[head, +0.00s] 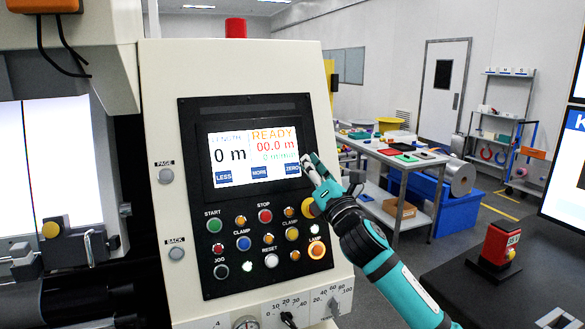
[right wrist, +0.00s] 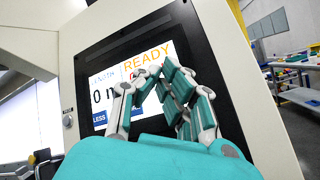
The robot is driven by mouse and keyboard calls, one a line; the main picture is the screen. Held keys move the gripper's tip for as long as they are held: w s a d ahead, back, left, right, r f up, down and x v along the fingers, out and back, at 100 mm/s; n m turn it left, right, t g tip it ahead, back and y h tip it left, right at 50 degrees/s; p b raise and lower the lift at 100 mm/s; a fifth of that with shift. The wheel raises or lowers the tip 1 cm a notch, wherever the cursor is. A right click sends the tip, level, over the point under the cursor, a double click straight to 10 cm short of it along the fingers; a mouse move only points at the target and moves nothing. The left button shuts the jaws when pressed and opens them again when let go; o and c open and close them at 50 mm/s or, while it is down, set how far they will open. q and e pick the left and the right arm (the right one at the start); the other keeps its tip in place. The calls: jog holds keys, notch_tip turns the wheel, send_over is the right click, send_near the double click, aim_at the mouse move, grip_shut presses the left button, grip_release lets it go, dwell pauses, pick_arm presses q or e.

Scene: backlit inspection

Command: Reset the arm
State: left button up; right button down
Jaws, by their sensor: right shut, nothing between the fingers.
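My right gripper (head: 316,172) is at the lower right of the control panel's screen (head: 253,157), by its ZERO label. The right wrist view shows its fingers (right wrist: 163,85) shut and empty in front of the screen, hiding part of it. I cannot tell whether they touch the panel. The screen reads READY, 0 m and 00.0 m. My right arm reaches in from the lower right of the head view. My left gripper is not in view.
Below the screen are several coloured buttons, including a green START button (head: 214,225) and a lit LAMP button (head: 316,250). A red device (head: 497,246) stands on a dark desk at right. A cluttered worktable (head: 397,162) and a shelf stand behind.

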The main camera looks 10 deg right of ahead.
dwell(0.3)
jog(key=s+d+f+m+g+h, duration=0.1)
jog(key=s+f+m+g+h, duration=0.15)
jog(key=s+f+m, duration=0.6)
jog(key=s+f+m+g+h, duration=0.1)
jog(key=s+f+m+g, duration=0.15)
jog(key=f, duration=1.05)
jog(key=s+d+f+m+g+h, duration=0.1)
jog(key=s+f+m+g+h, duration=0.15)
jog(key=s+f+m, duration=0.6)
jog(key=s+d+f+m+g, duration=0.1)
jog(key=s+f+m+g, duration=0.55)
jog(key=s, duration=0.65)
jog(key=s+d+f+m+g, duration=0.1)
jog(key=s+f+m+g, duration=0.25)
jog(key=s+f, duration=0.85)
jog(key=s+f+g+b, duration=0.2)
jog(key=s+f, duration=0.1)
jog(key=f, duration=2.4)
jog(key=s+d+f+g+b, duration=0.1)
jog(key=s+d+f, duration=0.2)
jog(key=s+f, duration=1.2)
jog(key=shift+s+d+f+n, duration=0.15)
jog(key=shift+s+f+n, duration=0.2)
jog(key=shift+s, duration=0.45)
